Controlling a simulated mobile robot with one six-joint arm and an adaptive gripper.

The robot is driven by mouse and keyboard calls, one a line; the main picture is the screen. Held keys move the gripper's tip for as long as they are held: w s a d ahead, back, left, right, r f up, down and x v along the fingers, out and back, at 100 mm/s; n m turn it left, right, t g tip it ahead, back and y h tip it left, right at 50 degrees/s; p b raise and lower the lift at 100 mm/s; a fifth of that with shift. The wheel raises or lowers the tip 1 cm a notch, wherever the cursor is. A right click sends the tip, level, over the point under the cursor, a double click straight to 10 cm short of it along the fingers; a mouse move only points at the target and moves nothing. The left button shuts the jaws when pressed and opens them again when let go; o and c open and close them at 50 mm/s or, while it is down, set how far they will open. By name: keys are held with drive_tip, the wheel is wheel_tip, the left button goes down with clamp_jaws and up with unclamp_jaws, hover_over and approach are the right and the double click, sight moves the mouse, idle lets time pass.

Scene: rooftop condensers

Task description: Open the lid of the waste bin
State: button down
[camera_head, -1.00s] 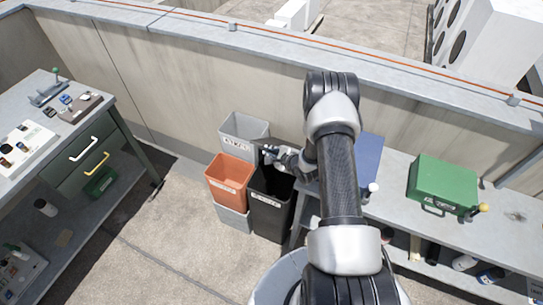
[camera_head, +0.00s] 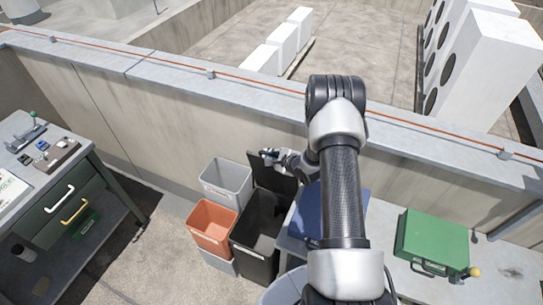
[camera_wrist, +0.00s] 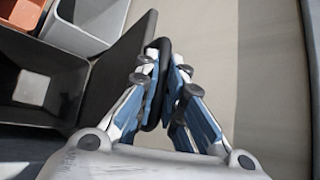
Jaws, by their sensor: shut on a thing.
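The black waste bin (camera_head: 242,262) stands on the floor beside the bench, its mouth open to view. Its dark lid (camera_head: 268,180) stands raised at the back of the bin, close to the parapet wall. My gripper (camera_head: 270,155) is at the lid's upper edge. In the wrist view, my gripper (camera_wrist: 162,62) is shut on the lid's dark edge, with one finger on each side. The lid (camera_wrist: 114,72) runs down from the fingers toward the open bin (camera_wrist: 38,92) at left. My arm hides part of the bench.
An orange bin (camera_head: 212,226) and a grey bin (camera_head: 228,182) stand left of the black one. A bench with a blue case (camera_head: 309,216) and a green case (camera_head: 431,240) is at right. A drawer workbench (camera_head: 72,200) is at left. The parapet wall (camera_head: 190,130) runs behind.

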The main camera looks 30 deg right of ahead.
idle(0.3)
drive_tip(key=c, duration=1.7)
unclamp_jaws()
drive_tip(key=shift+s, duration=0.1)
drive_tip(key=v, duration=1.1)
drive_tip(key=shift+s+r, duration=0.25)
drive_tip(key=shift+s, duration=0.05)
